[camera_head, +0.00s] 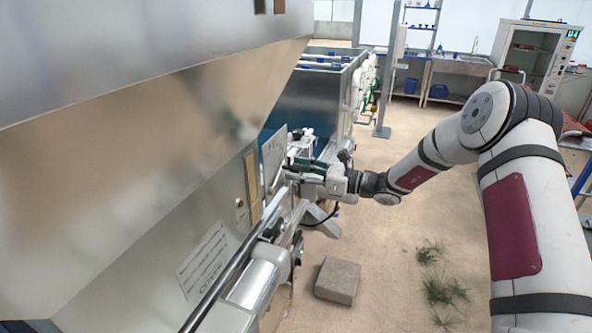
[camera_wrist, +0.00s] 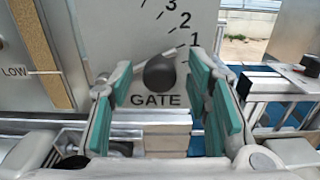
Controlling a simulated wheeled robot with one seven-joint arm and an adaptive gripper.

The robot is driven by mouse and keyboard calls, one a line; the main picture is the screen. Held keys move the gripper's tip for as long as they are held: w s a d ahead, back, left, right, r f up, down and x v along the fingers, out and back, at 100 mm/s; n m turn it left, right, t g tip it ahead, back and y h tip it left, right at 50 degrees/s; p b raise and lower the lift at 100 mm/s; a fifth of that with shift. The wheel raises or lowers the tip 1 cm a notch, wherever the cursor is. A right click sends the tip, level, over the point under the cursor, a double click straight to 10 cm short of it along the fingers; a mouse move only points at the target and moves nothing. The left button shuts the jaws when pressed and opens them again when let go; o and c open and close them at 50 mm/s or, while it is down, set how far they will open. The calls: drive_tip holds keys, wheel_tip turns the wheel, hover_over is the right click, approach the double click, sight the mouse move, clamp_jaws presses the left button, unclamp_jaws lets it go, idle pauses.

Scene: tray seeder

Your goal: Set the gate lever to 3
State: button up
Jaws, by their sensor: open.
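In the wrist view the gate plate (camera_wrist: 140,20) carries the word GATE and a scale with 1, 2 and 3 rising to the upper left. A dark round knob (camera_wrist: 160,73) of the gate lever stands in front of the plate, above the word. A thin light bar runs from behind the knob up and right toward the 1. My gripper (camera_wrist: 161,68) is open, with green pads on the left and right of the knob and visible space on both sides. In the head view my gripper (camera_head: 297,172) is at the plate (camera_head: 273,157), and the knob is hidden.
A brown level strip marked LOW (camera_wrist: 45,50) is left of the plate. A large metal hopper (camera_head: 150,110) overhangs on the left. A rail with a roller (camera_head: 252,285) runs below. A grey block (camera_head: 337,280) lies on the open floor.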

drive_tip(key=shift+w+a, duration=0.2)
drive_tip(key=shift+a, duration=0.3)
clamp_jaws()
drive_tip(key=shift+s+a+r+n+p, duration=0.1)
drive_tip(key=shift+s+r+n+p, duration=0.25)
drive_tip(key=shift+n, duration=0.2)
drive_tip(key=shift+s+r+n+p, duration=0.2)
drive_tip(key=shift+r+n, duration=0.2)
drive_tip(key=shift+n, duration=0.15)
drive_tip(key=shift+s+a+r+n+p, duration=0.15)
drive_tip(key=shift+r+n+p, duration=0.1)
drive_tip(key=shift+n, duration=0.3)
drive_tip(key=shift+s+a+r+n+p, duration=0.1)
drive_tip(key=shift+s+r+n+p, duration=0.1)
drive_tip(key=shift+n, duration=0.35)
drive_tip(key=shift+w, duration=0.1)
unclamp_jaws()
